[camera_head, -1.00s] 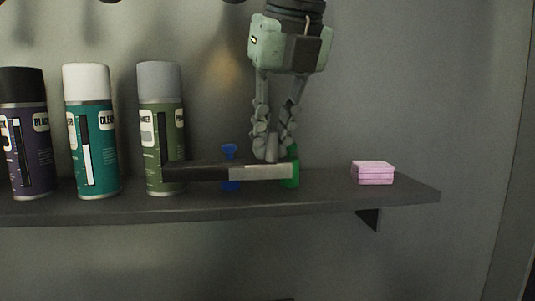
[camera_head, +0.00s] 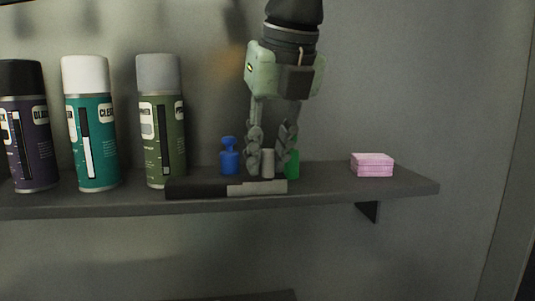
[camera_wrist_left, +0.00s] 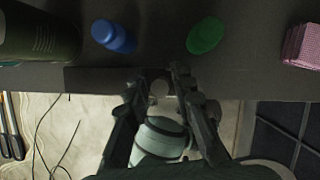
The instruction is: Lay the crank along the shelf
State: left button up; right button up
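The crank (camera_head: 205,190) is a dark bar with a lighter grey right part and a short upright grey knob (camera_head: 268,163). It lies lengthwise along the front edge of the shelf (camera_head: 395,187). In the left wrist view its dark bar (camera_wrist_left: 98,79) runs along the shelf edge. My left gripper (camera_head: 271,160) points down from above, its fingers apart on either side of the knob, with small gaps showing. The left wrist view also shows the fingers (camera_wrist_left: 160,80) astride the round knob end. My right gripper is not in view.
Behind the crank stand a blue bottle (camera_head: 229,160) and a green object (camera_head: 292,165), partly hidden by a finger. Purple, teal and green spray cans (camera_head: 162,120) stand at the left. A pink block (camera_head: 372,165) sits at the right, with bare shelf around it.

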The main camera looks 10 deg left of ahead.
pick_arm(q)
jog(key=shift+o, duration=0.7)
jog(key=shift+r, duration=0.15)
